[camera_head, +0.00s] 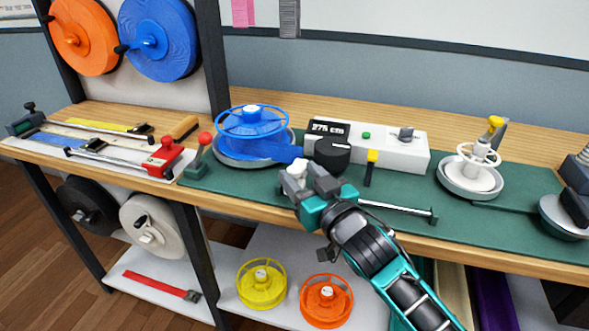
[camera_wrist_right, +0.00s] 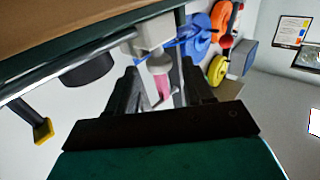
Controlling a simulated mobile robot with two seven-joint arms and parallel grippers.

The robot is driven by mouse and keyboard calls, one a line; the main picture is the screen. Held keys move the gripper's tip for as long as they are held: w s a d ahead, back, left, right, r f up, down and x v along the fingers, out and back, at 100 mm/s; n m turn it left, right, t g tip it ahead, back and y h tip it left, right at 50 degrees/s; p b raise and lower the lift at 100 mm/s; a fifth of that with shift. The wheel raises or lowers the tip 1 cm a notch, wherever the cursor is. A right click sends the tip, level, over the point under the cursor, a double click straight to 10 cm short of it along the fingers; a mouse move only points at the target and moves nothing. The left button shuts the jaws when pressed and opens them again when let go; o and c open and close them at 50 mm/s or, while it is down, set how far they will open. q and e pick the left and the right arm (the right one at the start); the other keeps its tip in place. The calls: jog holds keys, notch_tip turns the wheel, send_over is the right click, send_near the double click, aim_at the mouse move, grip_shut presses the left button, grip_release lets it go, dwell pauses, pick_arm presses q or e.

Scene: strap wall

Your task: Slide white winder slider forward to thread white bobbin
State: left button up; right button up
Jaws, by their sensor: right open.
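The white winder slider (camera_head: 296,169) sits at the left end of a metal rod (camera_head: 395,208) along the front of the green mat. In the right wrist view, its white block (camera_wrist_right: 151,27) rides on the rod, with a pale, pinkish knob (camera_wrist_right: 160,77) below it. My right gripper (camera_head: 306,180) is open at the slider; in the wrist view its fingers (camera_wrist_right: 161,90) stand on either side of the knob. Whether they touch it I cannot tell. The white bobbin (camera_head: 478,155) stands upright on a grey dish to the right. My left gripper is not in view.
A blue bobbin (camera_head: 252,122) stands left of the gripper, with blue strap running toward the slider. Behind are a white counter box (camera_head: 385,150), a black knob (camera_head: 332,153) and a yellow-tipped lever (camera_head: 371,160). A red-knobbed lever (camera_head: 200,150) stands left.

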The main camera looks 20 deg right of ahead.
aim_at(295, 168)
jog(key=shift+w+a, duration=0.15)
jog(key=shift+w, duration=0.65)
jog(key=shift+w+a, duration=0.15)
jog(key=shift+w, duration=0.6)
jog(key=shift+c, duration=0.5)
jog(key=shift+r, duration=0.1)
grip_shut()
